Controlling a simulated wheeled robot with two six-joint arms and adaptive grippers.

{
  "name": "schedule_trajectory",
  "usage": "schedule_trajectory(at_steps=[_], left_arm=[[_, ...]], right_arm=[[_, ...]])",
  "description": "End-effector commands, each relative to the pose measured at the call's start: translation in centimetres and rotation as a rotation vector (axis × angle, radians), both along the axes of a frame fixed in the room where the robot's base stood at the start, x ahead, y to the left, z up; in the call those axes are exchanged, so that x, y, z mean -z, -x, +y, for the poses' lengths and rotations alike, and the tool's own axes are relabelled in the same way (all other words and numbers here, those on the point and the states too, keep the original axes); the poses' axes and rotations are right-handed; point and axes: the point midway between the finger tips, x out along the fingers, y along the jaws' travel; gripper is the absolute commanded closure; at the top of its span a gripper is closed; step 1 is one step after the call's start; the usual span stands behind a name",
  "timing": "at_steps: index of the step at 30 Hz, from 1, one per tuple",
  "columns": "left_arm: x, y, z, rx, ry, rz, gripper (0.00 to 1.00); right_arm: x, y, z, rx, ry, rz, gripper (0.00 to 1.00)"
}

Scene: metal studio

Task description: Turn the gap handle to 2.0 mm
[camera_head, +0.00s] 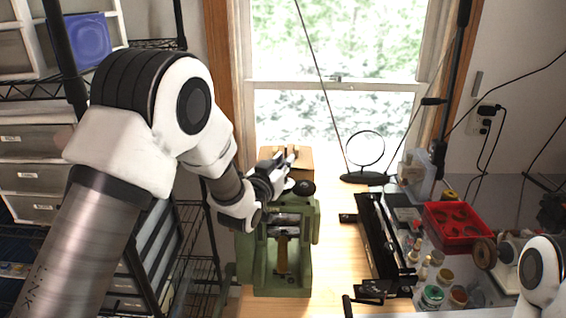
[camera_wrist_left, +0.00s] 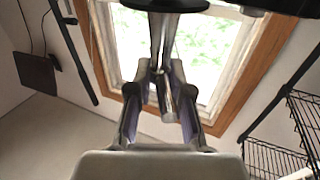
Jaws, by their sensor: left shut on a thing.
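The green rolling mill (camera_head: 303,270) stands on the wooden bench below the window, with a brown-yellow handle or strip at its front. My left gripper (camera_head: 288,166) is at the top of the mill, and its arm covers part of the mill's left side. In the left wrist view my left gripper (camera_wrist_left: 162,95) is shut on the gap handle (camera_wrist_left: 158,42), a metal bar with a dark round part above it. A black knob (camera_head: 304,187) shows beside the gripper in the head view. I cannot read any gap scale. My right gripper is out of view.
A black bench tool (camera_head: 384,240) lies right of the mill. A red tray (camera_head: 455,222), jars and small bottles stand farther right. A round black-framed stand (camera_head: 365,150) is near the window. Wire shelving (camera_head: 190,240) is close on the left. Some bench right of the mill is clear.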

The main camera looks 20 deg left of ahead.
Motion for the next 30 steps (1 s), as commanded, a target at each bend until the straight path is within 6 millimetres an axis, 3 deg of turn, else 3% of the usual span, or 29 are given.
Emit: schedule_trajectory(at_steps=[8, 15, 27, 28, 30], left_arm=[[0.4, -0.1, 0.2, 0.212, 0.002, -0.001, 1.00], [0.0, -0.1, 0.1, 0.429, 0.000, 0.000, 1.00], [0.3, 0.0, 0.0, 0.485, -0.003, 0.005, 1.00], [0.3, 0.0, 0.0, 0.485, -0.003, 0.005, 0.77], [0.2, 0.0, 0.0, 0.485, -0.003, 0.004, 0.55]], right_arm=[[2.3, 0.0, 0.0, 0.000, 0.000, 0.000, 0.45], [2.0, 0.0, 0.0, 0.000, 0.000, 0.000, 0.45], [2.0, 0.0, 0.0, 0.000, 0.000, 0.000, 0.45], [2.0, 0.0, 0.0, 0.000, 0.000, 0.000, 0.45], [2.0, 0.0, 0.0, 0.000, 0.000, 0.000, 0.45]])
